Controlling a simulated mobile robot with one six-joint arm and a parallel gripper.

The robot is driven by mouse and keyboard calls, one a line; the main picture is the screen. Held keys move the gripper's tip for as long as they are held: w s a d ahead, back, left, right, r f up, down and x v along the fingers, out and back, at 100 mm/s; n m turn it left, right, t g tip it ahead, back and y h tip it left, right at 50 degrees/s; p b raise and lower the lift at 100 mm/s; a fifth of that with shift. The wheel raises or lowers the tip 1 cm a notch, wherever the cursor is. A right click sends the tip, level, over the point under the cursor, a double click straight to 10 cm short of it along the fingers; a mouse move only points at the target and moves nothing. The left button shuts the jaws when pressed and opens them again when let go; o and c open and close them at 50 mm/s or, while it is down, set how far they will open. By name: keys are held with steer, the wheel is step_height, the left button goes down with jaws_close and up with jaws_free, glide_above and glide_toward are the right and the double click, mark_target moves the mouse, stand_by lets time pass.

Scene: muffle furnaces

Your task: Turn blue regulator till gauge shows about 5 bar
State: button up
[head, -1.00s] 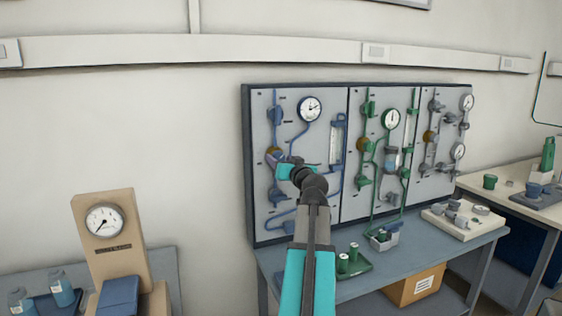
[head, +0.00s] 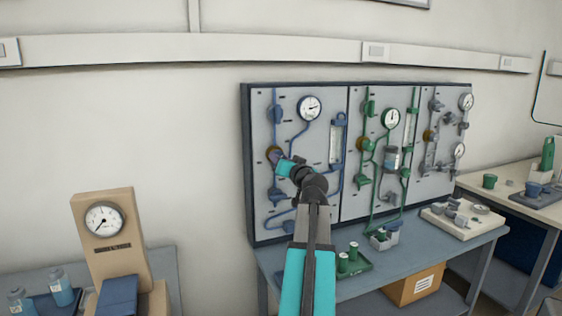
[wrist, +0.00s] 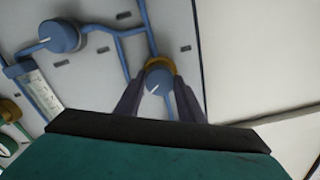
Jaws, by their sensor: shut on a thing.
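The blue regulator knob (wrist: 158,82) sits on a brass collar in the wrist view, with a white pointer line on its face. My gripper (wrist: 159,92) has one finger on each side of the knob and is shut on it. In the head view the regulator's brass collar (head: 273,153) shows at the left of the blue panel, and my gripper (head: 279,160) partly covers the knob.
Blue pipes and a flow tube (head: 336,142) are right of the regulator. A blue valve (head: 276,195) lies below it. A green-piped panel (head: 378,205) stands to the right. A separate gauge on a tan stand (head: 104,220) is at left. Bare wall is left of the panel.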

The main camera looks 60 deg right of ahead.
steer(key=shift+m, duration=0.4)
steer(key=o, duration=1)
steer(key=shift+o, duration=0.2)
steer(key=shift+s, duration=0.1)
steer(key=b+v, duration=0.3)
steer(key=v, duration=1)
steer(key=shift+s+a+b, duration=0.25)
steer(key=shift+a+b, duration=0.05)
